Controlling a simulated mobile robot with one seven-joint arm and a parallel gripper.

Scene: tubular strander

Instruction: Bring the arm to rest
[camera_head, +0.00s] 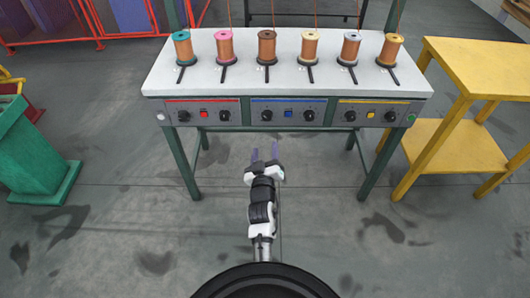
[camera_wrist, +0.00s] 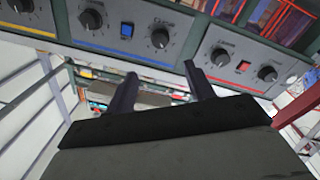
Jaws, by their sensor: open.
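My gripper (camera_head: 264,153) is in front of the white-topped table (camera_head: 215,77), below the level of its control panel. Its two fingers point toward the table and stand apart with nothing between them. In the wrist view my gripper (camera_wrist: 158,84) is also open and empty. The panel with knobs and a blue button (camera_wrist: 127,30) shows beyond the fingers there. I cannot tell from the views whether the fingertips are near the panel, but no contact shows.
Several copper-coloured spools (camera_head: 267,46) stand in a row on the table. A yellow table (camera_head: 480,70) stands at the right, a green bin (camera_head: 35,150) at the left. A red rail (camera_head: 140,36) runs behind. The floor around my arm is clear.

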